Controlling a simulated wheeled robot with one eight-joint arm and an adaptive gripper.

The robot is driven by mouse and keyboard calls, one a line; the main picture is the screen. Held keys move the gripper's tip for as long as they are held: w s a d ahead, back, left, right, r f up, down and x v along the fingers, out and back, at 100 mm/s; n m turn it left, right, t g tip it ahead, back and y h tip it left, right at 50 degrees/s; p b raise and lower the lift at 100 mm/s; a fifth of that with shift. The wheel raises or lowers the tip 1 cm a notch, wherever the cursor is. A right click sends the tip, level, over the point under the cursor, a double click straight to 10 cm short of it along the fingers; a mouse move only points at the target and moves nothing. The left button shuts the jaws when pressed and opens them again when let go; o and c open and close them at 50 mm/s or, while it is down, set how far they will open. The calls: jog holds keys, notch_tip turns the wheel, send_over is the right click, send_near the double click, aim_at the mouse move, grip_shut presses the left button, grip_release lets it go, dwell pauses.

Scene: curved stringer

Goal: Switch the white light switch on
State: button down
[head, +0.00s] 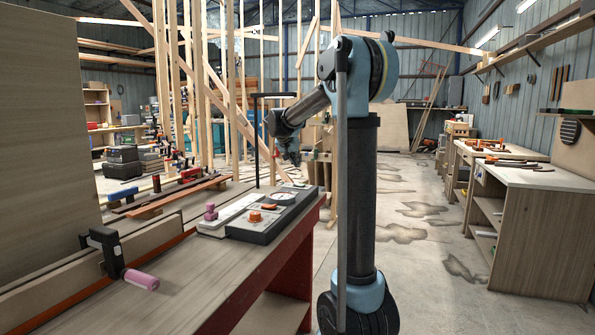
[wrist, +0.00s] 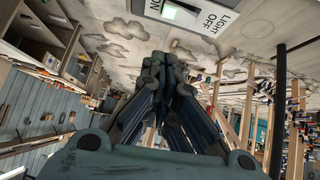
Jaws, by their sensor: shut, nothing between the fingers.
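The light switch panel (wrist: 215,17) is a pale plate with ON, OFF and LIGHT lettering, cut off by the top edge of the wrist view. A white switch piece (wrist: 183,10) shows in its dark opening, only partly in frame; I cannot tell its position. My gripper (wrist: 170,62) is shut and empty, with its fingertips pointing toward the panel's side of the picture and apart from it in the image. In the head view my gripper (head: 293,158) hangs tilted down beyond the bench's far end. I cannot make out the switch there.
A thin black post (head: 256,140) stands near my gripper. Floor at right is open, before another bench (head: 540,180).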

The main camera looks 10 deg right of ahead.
jog(key=shift+d+v, duration=0.1)
jog(key=shift+v, duration=0.9)
jog(key=shift+d+v, duration=0.15)
jog(key=shift+v, duration=0.8)
jog(key=shift+s, duration=0.2)
jog(key=s+d+f+n+g+y, duration=0.15)
jog(key=s+f, duration=0.25)
jog(key=s, duration=0.5)
jog(key=s+d+f+g, duration=0.1)
jog(key=s+d+f, duration=0.2)
jog(key=s, duration=0.6)
jog(key=s+d+f+n+g, duration=0.1)
jog(key=s+d+f, duration=0.25)
jog(key=s, duration=0.45)
jog(key=s+a+f+n+g+y, duration=0.1)
jog(key=s+f, duration=0.8)
jog(key=s, duration=0.2)
jog(key=s+a+f+n+g+y, duration=0.1)
jog(key=s+f+n+y, duration=0.1)
jog(key=s+f, duration=0.7)
jog(key=s, duration=0.3)
jog(key=shift+s, duration=0.25)
jog(key=shift+a, duration=0.1)
